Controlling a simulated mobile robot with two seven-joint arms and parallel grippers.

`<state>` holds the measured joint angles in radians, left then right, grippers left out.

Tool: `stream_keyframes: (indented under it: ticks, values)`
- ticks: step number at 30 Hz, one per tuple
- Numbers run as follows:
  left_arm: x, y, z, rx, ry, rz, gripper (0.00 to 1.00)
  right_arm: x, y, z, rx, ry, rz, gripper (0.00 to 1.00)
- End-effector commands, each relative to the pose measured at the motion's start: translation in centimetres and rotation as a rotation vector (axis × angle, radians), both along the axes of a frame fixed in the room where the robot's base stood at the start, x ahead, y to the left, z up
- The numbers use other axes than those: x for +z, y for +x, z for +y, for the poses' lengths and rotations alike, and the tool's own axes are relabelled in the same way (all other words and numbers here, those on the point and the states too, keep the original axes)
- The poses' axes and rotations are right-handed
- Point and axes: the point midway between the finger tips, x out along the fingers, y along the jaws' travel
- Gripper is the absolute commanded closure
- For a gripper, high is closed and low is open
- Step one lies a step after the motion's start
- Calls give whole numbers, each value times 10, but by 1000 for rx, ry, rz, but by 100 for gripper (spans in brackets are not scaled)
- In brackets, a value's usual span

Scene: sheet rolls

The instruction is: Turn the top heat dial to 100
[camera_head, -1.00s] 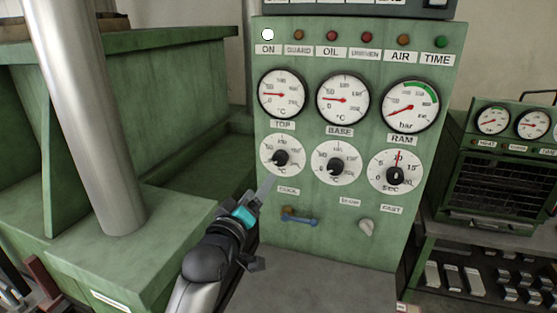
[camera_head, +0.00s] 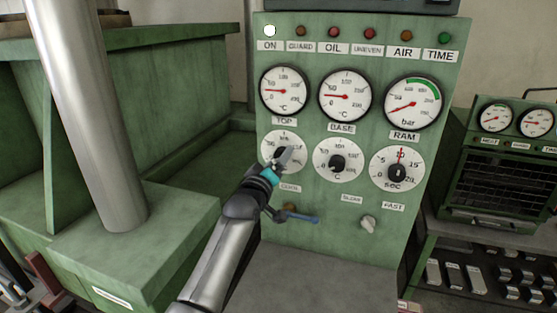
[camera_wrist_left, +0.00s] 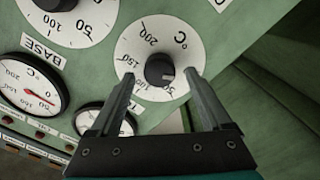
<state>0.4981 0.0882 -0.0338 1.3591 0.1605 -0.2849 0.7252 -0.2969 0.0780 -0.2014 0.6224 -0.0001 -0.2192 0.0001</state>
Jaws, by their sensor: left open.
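The top heat dial (camera_head: 270,148) is a white disc with a black knob, below the gauge labelled TOP, on the green panel. My left gripper (camera_head: 284,157) is in front of it and hides its knob in the head view. In the left wrist view the dial's black knob (camera_wrist_left: 160,70) shows upside down, between the two spread fingers of my left gripper (camera_wrist_left: 159,77). The jaws are open, with a gap visible on each side of the knob. The dial's setting is hard to read. My right gripper is not in view.
The base dial (camera_head: 338,163) and the seconds dial (camera_head: 397,169) sit to the right. A blue lever (camera_head: 301,218) sticks out below the top dial, close to my left wrist. A grey knob (camera_head: 368,223) is lower right. A thick metal column (camera_head: 90,110) stands left.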

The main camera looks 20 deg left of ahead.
Motion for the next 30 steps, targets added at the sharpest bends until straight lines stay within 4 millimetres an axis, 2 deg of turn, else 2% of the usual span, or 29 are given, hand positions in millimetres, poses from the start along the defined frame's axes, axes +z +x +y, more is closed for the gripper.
stream_keyframes:
  ticks: [6,16,30]
  values:
    - [0,10,0,-1,0,-1,18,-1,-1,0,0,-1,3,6]
    - [0,12,0,0,1,0,18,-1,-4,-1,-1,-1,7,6]
    - [0,11,0,0,0,0,71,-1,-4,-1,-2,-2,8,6]
